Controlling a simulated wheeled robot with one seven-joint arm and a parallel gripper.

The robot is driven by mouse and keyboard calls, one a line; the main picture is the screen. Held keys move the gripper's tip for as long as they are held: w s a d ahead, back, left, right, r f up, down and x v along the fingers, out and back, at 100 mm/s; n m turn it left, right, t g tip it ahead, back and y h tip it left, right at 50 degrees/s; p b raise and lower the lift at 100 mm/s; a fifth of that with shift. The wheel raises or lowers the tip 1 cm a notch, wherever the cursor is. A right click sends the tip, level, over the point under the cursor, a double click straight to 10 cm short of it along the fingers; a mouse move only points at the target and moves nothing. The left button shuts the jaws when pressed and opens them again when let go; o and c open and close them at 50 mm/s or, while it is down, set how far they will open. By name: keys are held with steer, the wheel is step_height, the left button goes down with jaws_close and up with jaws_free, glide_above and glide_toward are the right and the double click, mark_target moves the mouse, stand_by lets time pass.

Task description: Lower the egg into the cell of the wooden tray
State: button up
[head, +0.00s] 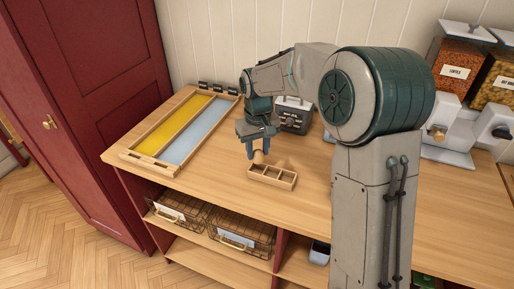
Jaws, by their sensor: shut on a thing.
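A small wooden tray (272,182) with open cells in a row sits on the wooden counter near its front edge. A tan egg (258,156) is held between the fingers of my gripper (258,150), which points down. The egg is just above the left end of the tray. I cannot tell whether its lower end is inside the left cell or still above the rim. The cells that I can see look empty.
A wooden frame with yellow and light blue panels (205,115) lies at the left of the counter (225,176). A dark box (294,117) stands behind my gripper. Dispensers (460,125) stand at the right. Wire baskets (240,233) are on the shelf below. The counter around the tray is clear.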

mark_target(258, 158)
steer(key=shift+f+b, duration=1.35)
steer(key=shift+f, duration=0.65)
stand_by(0.7)
steer(key=o, duration=0.7)
steer(key=shift+r, duration=0.1)
